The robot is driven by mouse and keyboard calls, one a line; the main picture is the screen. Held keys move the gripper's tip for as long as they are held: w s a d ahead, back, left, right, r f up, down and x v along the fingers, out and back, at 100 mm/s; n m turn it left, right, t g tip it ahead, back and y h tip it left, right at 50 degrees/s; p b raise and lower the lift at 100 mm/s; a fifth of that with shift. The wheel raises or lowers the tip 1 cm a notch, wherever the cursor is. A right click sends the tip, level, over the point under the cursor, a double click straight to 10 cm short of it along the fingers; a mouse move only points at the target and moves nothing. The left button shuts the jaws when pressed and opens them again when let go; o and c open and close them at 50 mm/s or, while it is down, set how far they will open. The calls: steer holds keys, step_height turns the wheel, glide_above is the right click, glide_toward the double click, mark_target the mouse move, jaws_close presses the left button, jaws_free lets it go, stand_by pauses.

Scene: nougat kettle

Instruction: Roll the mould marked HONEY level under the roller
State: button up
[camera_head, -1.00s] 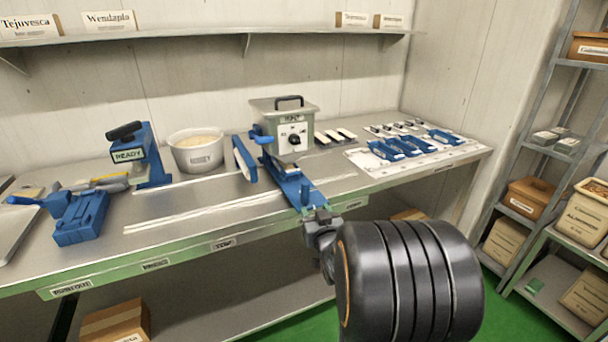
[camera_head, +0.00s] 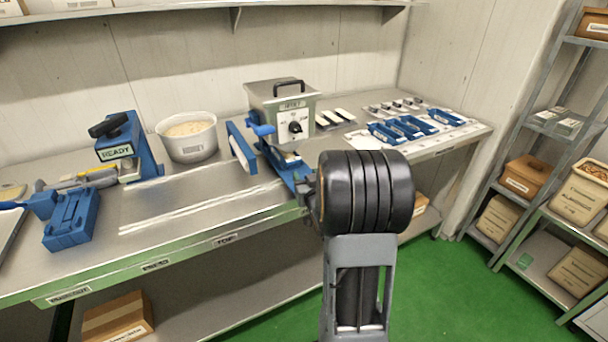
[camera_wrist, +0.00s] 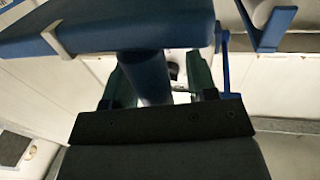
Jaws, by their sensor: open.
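The kettle (camera_head: 282,104), a grey-green box with a lid handle and dial, stands on the bench. A blue fixture (camera_head: 292,172) extends in front of it, with something pale inside. An upright blue plate (camera_head: 241,148) stands to its left. Several blue moulds (camera_head: 390,133) lie at the bench's right; I cannot read HONEY on any. I cannot identify the roller for certain. My gripper (camera_wrist: 165,88) is open in the wrist view, with a blue post (camera_wrist: 148,76) showing between its fingers; contact cannot be told. In the head view my arm hides its fingertips, near the blue fixture.
A blue stand marked READY (camera_head: 128,148) with a black cylinder on top and a white pot (camera_head: 187,136) of pale contents stand left. A blue block (camera_head: 71,219) lies near the front-left edge. Shelves (camera_head: 545,140) stand right. Bare bench (camera_head: 190,198) lies left of the fixture.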

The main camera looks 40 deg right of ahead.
steer(key=shift+d, duration=0.2)
steer(key=shift+c, duration=0.4)
steer(key=shift+c, duration=0.7)
jaws_close()
steer(key=shift+a, duration=0.1)
